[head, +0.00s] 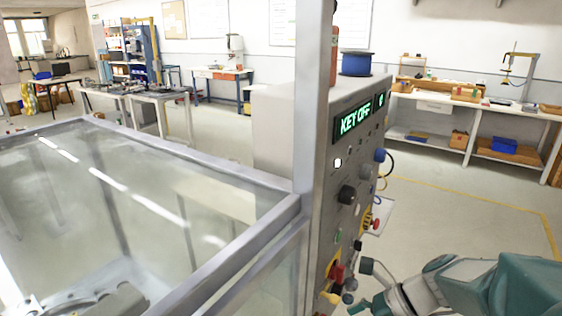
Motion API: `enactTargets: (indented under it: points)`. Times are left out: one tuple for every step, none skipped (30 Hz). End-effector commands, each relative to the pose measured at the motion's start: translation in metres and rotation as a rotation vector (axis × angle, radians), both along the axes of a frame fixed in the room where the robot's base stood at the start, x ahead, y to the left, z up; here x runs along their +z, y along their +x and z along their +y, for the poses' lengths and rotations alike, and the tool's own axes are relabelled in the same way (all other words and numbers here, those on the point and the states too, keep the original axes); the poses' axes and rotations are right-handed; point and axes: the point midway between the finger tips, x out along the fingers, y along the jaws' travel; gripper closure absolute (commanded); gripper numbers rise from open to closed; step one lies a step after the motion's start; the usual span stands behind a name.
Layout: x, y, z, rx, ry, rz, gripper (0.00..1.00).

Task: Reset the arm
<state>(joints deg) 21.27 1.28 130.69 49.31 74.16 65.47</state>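My gripper (361,287) is at the bottom right in the head view, at the end of my teal and grey arm. Its two fingers look spread apart, one above the other, with nothing seen between them. It is beside the low part of a grey control panel (343,215). The fingertips are close to the panel's lower red and yellow controls (335,272); I cannot tell whether they touch. The panel's display (358,118) reads "KEY OFF" in green letters. The lower end of the arm is cut off by the frame.
A glass-walled enclosure with a grey metal frame (245,240) fills the left front. A blue spool (357,63) stands on top of the panel. A workbench (470,125) with bins runs along the back right wall. Open floor with a yellow line (490,207) lies right of the panel.

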Motion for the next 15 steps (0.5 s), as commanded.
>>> enactTargets:
  points:
    - [0.006, -0.011, 0.005, 0.097, -0.075, -0.089, 0.00]
    - [0.007, -0.017, 0.006, 0.158, -0.120, -0.142, 0.00]
    - [0.010, -0.025, 0.007, 0.241, -0.181, -0.212, 0.00]
    - [0.012, -0.030, 0.008, 0.304, -0.225, -0.264, 0.00]
    - [0.014, -0.035, 0.008, 0.369, -0.270, -0.316, 0.00]
    - [0.016, -0.042, 0.007, 0.456, -0.329, -0.384, 0.00]
    - [0.018, -0.047, 0.007, 0.522, -0.372, -0.434, 0.00]
    - [0.020, -0.051, 0.006, 0.588, -0.416, -0.485, 0.00]
    - [0.023, -0.057, 0.004, 0.678, -0.473, -0.551, 0.00]
    - [0.025, -0.062, 0.003, 0.745, -0.517, -0.599, 0.00]
    - [0.028, -0.065, 0.002, 0.814, -0.561, -0.647, 0.00]
    - [0.032, -0.070, 0.000, 0.906, -0.619, -0.708, 0.00]
    - [0.035, -0.073, -0.002, 0.976, -0.663, -0.753, 0.00]
    - [0.038, -0.077, -0.004, 1.047, -0.706, -0.797, 0.00]
    - [0.042, -0.080, -0.007, 1.142, -0.766, -0.853, 0.00]
